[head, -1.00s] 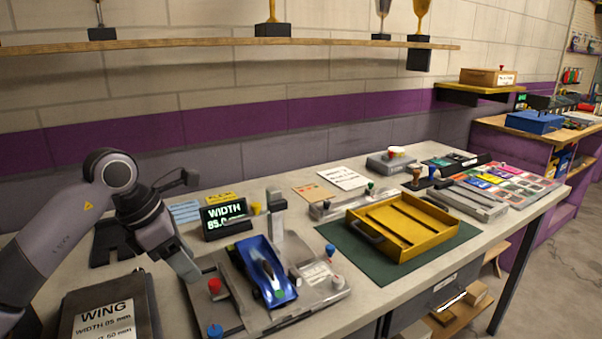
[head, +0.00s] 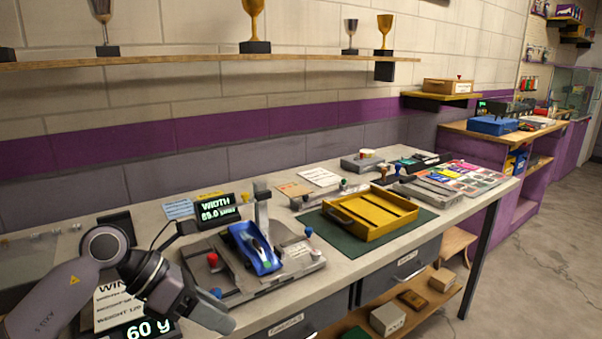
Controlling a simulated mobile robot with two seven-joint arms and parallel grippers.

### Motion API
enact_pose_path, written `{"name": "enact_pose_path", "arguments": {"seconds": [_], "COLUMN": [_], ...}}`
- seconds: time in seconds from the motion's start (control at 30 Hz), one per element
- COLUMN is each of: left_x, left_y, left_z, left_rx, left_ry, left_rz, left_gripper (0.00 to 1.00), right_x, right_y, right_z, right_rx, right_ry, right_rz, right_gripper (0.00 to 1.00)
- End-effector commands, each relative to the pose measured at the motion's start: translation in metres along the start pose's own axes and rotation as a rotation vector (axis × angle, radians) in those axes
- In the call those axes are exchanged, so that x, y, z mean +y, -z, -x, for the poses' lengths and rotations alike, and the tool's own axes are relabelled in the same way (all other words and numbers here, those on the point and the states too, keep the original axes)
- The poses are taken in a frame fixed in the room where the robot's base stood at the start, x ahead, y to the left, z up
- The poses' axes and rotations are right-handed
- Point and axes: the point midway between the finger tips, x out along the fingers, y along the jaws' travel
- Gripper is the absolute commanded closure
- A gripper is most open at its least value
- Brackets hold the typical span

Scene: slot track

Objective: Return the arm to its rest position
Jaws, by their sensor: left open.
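My left arm comes in at the lower left of the head view. My left gripper (head: 214,318) is open and empty, in front of the table's front edge and to the left of the grey fixture. A blue slot car (head: 252,248) sits on the grey measuring fixture (head: 292,267), apart from the gripper. A width display (head: 217,209) stands behind the car. My right arm and gripper are not in view.
A yellow tray (head: 372,212) lies on a green mat (head: 335,232) to the right. A white wing sign (head: 108,305) and a 60 g readout (head: 150,330) are partly hidden by my arm. Drawers and a lower shelf (head: 425,305) with boxes are under the table.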

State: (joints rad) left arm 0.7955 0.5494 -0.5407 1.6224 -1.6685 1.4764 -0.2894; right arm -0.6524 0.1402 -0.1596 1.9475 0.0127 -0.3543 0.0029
Motion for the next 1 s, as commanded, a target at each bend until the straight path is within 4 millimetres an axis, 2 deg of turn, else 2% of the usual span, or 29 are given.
{"name": "enact_pose_path", "arguments": {"seconds": [0.03, 0.1, 0.2, 0.3, 0.37, 0.47, 0.57, 0.67, 0.77, 0.87, 0.9, 1.0], "left_x": [-0.015, -0.035, -0.060, -0.073, -0.076, -0.070, -0.054, -0.034, -0.015, -0.003, -0.002, -0.007], "left_y": [-0.002, -0.007, -0.017, -0.024, -0.025, -0.021, -0.005, 0.024, 0.066, 0.121, 0.144, 0.203], "left_z": [-0.015, -0.029, -0.041, -0.042, -0.040, -0.034, -0.030, -0.030, -0.037, -0.051, -0.058, -0.076], "left_rx": [-0.073, -0.192, -0.376, -0.558, -0.664, -0.833, -0.990, -1.132, -1.256, -1.359, -1.393, -1.453], "left_ry": [0.080, 0.192, 0.350, 0.492, 0.568, 0.674, 0.752, 0.802, 0.820, 0.804, 0.789, 0.728], "left_rz": [0.044, 0.124, 0.278, 0.472, 0.604, 0.851, 1.124, 1.422, 1.739, 2.073, 2.209, 2.530], "left_gripper": [0.50, 0.50, 0.50, 0.50, 0.50, 0.50, 0.50, 0.50, 0.50, 0.50, 0.50, 0.50], "right_x": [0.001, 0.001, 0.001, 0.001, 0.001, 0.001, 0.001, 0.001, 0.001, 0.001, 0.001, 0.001], "right_y": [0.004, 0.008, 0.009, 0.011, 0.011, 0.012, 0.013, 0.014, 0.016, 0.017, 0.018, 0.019], "right_z": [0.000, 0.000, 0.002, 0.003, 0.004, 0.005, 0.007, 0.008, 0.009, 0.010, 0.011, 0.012], "right_rx": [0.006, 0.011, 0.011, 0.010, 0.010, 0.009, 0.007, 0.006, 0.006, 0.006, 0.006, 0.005], "right_ry": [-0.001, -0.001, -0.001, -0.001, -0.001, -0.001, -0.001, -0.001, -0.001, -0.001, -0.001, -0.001], "right_rz": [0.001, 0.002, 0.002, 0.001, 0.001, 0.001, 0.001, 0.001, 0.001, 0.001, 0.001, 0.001], "right_gripper": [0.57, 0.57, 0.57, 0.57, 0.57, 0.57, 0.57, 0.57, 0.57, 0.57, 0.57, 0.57]}}
